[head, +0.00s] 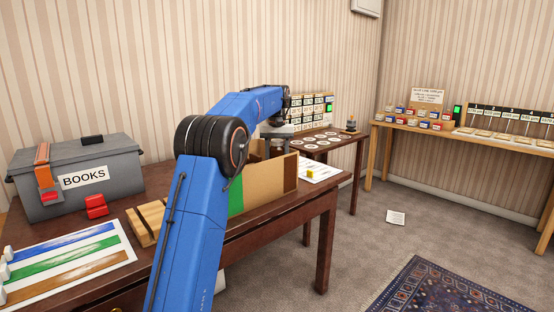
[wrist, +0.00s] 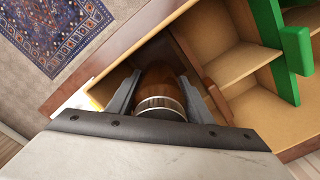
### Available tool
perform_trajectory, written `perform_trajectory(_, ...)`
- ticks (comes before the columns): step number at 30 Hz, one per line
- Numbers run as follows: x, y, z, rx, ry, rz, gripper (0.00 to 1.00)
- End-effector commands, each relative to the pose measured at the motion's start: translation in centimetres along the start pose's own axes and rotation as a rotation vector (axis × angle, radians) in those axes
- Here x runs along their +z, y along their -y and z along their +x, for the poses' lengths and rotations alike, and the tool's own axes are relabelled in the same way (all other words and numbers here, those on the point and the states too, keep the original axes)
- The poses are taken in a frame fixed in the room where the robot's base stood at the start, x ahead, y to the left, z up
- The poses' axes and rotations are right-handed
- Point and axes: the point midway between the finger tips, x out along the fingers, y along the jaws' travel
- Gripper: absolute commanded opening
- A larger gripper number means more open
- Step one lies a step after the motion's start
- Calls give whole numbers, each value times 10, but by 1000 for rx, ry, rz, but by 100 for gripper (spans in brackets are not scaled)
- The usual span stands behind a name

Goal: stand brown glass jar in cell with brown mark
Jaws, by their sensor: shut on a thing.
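My gripper (wrist: 160,88) is shut on the brown glass jar (wrist: 160,74) in the wrist view, with a grey finger on each side. The jar has a pale band and dark top near the palm. It is in or just above one cell of the wooden divided box (wrist: 237,62); its base is hidden, so I cannot tell if it touches the floor. A brown strip (wrist: 216,98) shows beside that cell, and a green marked panel (wrist: 292,45) is farther right.
On the same table (head: 262,222) are a grey BOOKS case (head: 78,178), a red object (head: 96,206), wooden slats (head: 146,222) and a striped white board (head: 65,262). A yellow block (head: 312,173) lies right of the box. Other tables stand beyond; the floor between is mostly clear.

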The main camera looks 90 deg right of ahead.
Motion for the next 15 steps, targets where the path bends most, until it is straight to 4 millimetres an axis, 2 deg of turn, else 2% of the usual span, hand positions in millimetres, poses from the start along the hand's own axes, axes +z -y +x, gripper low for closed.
perform_trajectory(15,0,0,18,0,-2,0,16)
